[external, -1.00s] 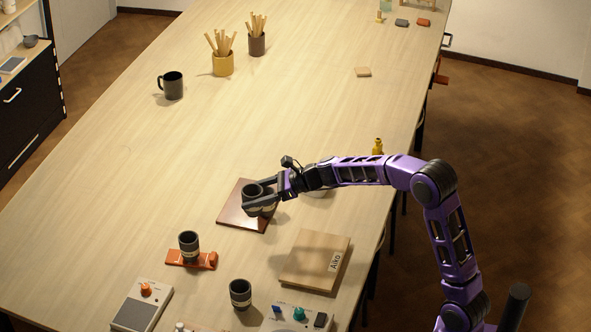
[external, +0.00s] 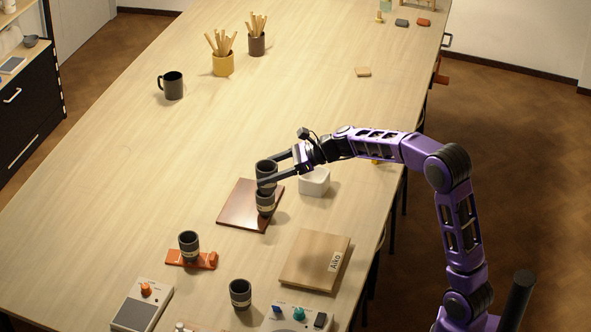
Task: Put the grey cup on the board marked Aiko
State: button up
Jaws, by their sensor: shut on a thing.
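The board marked Aiko (external: 308,256) is a square light wooden board at the lower middle right, with its label on the right side. Nothing lies on it. My gripper (external: 267,171) is shut on a dark grey cup (external: 266,167) with a pale band, held upright above the reddish-brown board (external: 237,205). A second similar cup (external: 265,204) stands on that board, just below the held one in the picture. Whether the two touch is unclear.
Another banded cup (external: 189,245) stands on an orange board (external: 175,258), and one more (external: 240,294) stands on the bare table. A dark mug (external: 173,86) stands farther back. Devices line the front.

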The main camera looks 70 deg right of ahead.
jog(key=s+f+n+y, duration=0.1)
jog(key=s+f+y, duration=0.1)
jog(key=s+f, duration=0.4)
jog(key=n+g+y, duration=0.1)
jog(key=n+g, duration=0.1)
send_over(316, 258)
notch_tip(316, 258, down, 10)
jog(key=shift+f+b, duration=0.3)
jog(key=shift+f, duration=1.7)
jog(key=shift+f, duration=0.2)
jog(key=o, duration=1.5)
jog(key=shift+r, duration=0.1)
